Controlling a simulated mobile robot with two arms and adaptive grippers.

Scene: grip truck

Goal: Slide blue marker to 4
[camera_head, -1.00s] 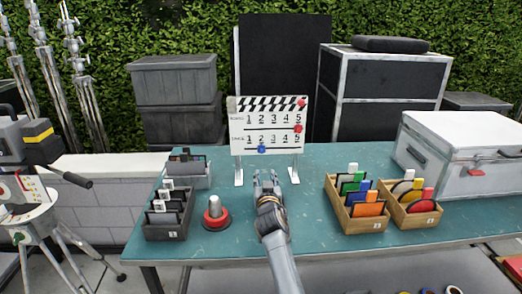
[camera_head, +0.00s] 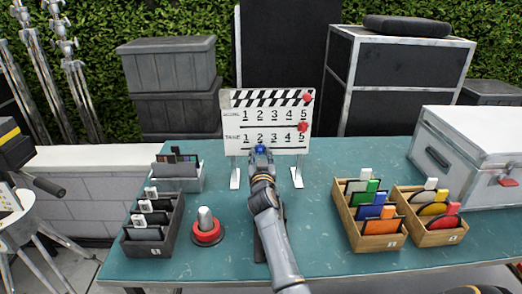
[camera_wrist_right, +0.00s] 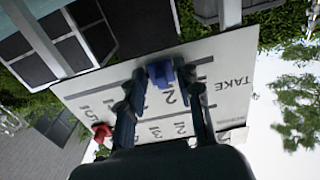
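The white clapperboard (camera_head: 235,140) stands on two feet with two rows of numbers 1 to 5. The blue marker (camera_head: 260,148) sits on the lower, TAKE row, under the 2. It also shows in the right wrist view (camera_wrist_right: 160,73), near the 2. My right gripper (camera_head: 260,154) is right in front of the marker. In the right wrist view its two fingers (camera_wrist_right: 163,82) stand apart, one on each side of the marker, close to the right finger; contact is unclear. My left gripper is not in view.
A red-based button (camera_head: 207,232) and dark card box (camera_head: 150,243) stand left. Wooden card boxes (camera_head: 375,243) and a white case (camera_head: 465,150) stand right.

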